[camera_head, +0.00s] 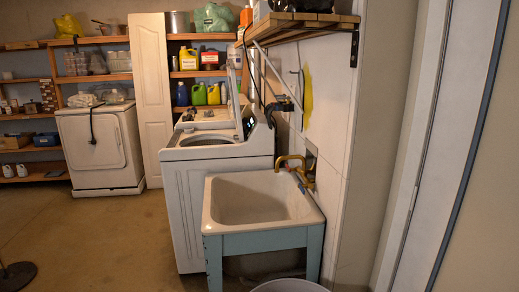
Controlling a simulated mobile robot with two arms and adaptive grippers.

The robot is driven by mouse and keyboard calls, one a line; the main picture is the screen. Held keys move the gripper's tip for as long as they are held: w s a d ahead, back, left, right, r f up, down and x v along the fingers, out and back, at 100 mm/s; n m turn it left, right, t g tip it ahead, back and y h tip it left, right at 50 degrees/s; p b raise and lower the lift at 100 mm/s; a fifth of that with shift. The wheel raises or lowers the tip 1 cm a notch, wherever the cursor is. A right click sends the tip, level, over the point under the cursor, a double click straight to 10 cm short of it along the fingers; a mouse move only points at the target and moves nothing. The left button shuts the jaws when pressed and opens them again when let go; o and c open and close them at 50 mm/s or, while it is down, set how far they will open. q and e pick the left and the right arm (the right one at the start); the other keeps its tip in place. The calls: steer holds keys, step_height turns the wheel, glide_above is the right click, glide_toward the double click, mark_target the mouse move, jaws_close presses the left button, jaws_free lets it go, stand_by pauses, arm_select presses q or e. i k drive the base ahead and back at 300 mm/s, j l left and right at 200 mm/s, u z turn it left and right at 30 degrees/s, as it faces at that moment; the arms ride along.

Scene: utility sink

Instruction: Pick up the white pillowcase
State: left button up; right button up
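A small crumpled white cloth (84,100) lies on top of the white dryer (92,150) at the far left. I cannot tell whether it is the white pillowcase. No other cloth that is clearly a pillowcase shows. The visible part of the sink basin (255,200) looks empty. The inside of the open washing machine (205,140) is mostly hidden from here. Neither of my grippers is in view.
The sink on blue legs stands in front of the washer, with a brass faucet (292,160) at the wall. A round pale rim (290,286) shows at the bottom edge. A dark round base (16,276) is at lower left.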

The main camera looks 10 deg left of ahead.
mark_target(210, 114)
steer(key=i+j+u, duration=0.25)
steer(key=j+u, duration=0.2)
steer(key=i+j+u, duration=0.35)
steer(key=j+u, duration=0.15)
steer(key=i+j+u, duration=0.7)
steer(key=i, duration=0.85)
steer(key=i+z, duration=0.25)
steer(key=i, duration=1.7)
steer(key=i+z, duration=0.4)
steer(key=i+j+z, duration=0.1)
steer(key=i+z, duration=0.15)
steer(key=z, duration=0.15)
steer(key=i+j+z, duration=0.2)
steer(key=z, duration=0.2)
steer(key=i+j+z, duration=0.45)
steer(key=k+l, duration=0.05)
steer(key=l, duration=0.05)
